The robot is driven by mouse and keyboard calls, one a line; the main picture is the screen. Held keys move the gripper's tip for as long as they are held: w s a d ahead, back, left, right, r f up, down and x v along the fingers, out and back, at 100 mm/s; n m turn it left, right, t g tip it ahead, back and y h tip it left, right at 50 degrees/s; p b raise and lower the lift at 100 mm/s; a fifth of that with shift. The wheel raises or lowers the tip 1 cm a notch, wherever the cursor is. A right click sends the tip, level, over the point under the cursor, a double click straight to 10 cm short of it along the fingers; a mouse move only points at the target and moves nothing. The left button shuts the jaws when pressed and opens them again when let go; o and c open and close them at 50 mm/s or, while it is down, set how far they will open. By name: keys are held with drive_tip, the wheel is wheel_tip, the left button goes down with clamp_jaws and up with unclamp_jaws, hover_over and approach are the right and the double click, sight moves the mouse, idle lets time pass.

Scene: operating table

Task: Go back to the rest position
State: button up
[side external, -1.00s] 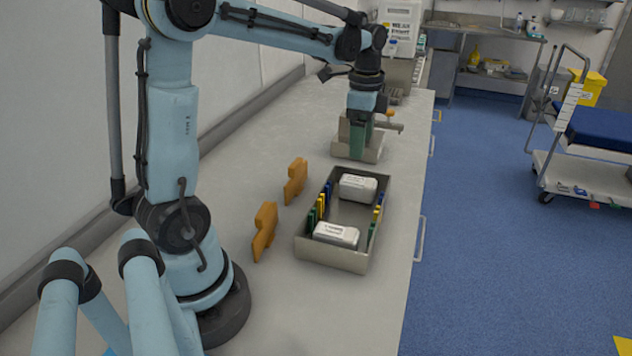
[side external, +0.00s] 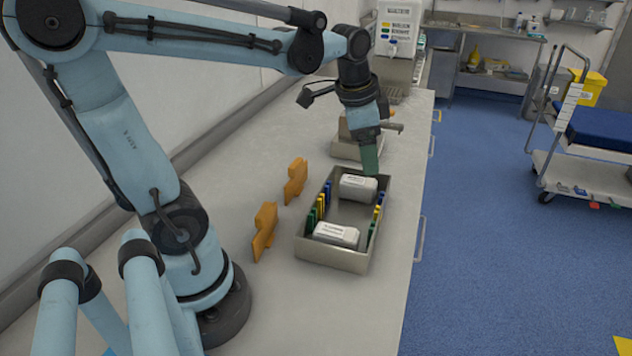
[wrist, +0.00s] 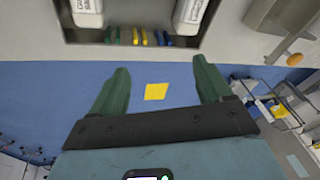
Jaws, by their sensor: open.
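My gripper (side external: 370,170) hangs tilted above the far end of the grey tray on the bench in the side view. In the wrist view its two green fingers (wrist: 157,88) are spread apart with nothing between them. Behind the gap the blue floor and a yellow floor mark show. The tray (side external: 325,259) holds two white boxes, one at the far end (side external: 358,188) and one at the near end (side external: 336,235). Coloured clips stand along its two long sides. The tray's edge and both boxes also show at the top of the wrist view.
Two orange upright pieces (side external: 265,231) (side external: 296,181) stand left of the tray. A grey metal device (side external: 345,148) stands behind my gripper. A white container (side external: 398,32) is at the bench's far end. A trolley (side external: 590,165) stands on the floor at right. The near bench is clear.

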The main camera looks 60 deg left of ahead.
drive_tip(key=s+d+f+n+t, duration=0.2)
drive_tip(key=s+d+n+t, duration=0.2)
drive_tip(key=s+d+n, duration=0.1)
drive_tip(key=shift+d+f+h, duration=0.3)
drive_tip(key=shift+d, duration=0.5)
